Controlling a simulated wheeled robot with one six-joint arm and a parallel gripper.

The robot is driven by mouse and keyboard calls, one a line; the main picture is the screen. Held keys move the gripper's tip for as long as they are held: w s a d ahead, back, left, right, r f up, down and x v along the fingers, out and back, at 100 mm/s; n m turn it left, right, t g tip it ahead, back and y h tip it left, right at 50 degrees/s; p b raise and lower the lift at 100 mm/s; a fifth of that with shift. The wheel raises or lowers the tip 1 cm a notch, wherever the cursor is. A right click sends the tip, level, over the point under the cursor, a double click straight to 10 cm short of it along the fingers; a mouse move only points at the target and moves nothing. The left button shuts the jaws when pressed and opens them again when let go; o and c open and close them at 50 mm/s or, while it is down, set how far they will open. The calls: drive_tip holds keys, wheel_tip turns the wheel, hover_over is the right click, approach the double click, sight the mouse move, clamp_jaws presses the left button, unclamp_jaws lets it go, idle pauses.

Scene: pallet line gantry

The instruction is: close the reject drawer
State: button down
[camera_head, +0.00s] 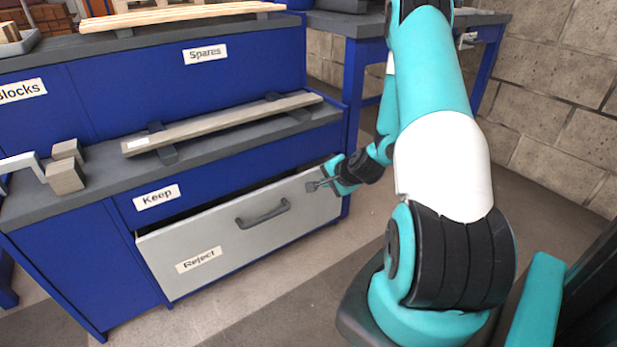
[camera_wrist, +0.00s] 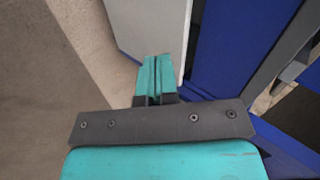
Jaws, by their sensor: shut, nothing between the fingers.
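The reject drawer (camera_head: 225,235) is a light grey front with a dark bar handle (camera_head: 263,214) and a "Reject" label, low in the blue cabinet. It stands partly out, with a dark gap along its top edge. My gripper (camera_head: 314,186) is at the right end of the drawer front, right of the handle and near the top edge. Its fingers are shut with nothing between them. In the wrist view the shut fingertips (camera_wrist: 157,62) overlap the lower edge of the pale drawer front (camera_wrist: 150,25). I cannot tell whether they touch it.
Above the drawer is a blue "Keep" panel (camera_head: 157,197) and a dark worktop (camera_head: 207,150) bearing a long plank (camera_head: 225,122) and several wooden blocks (camera_head: 66,174). A block wall (camera_head: 560,90) stands at the right. Floor in front of the drawer is clear.

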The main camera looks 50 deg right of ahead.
drive_tip(key=m, duration=0.1)
drive_tip(key=b, duration=0.6)
approach(304, 180)
drive_tip(key=shift+m, duration=0.4)
drive_tip(key=x, duration=0.6)
drive_tip(key=shift+w+f, duration=0.2)
drive_tip(key=shift+f, duration=0.15)
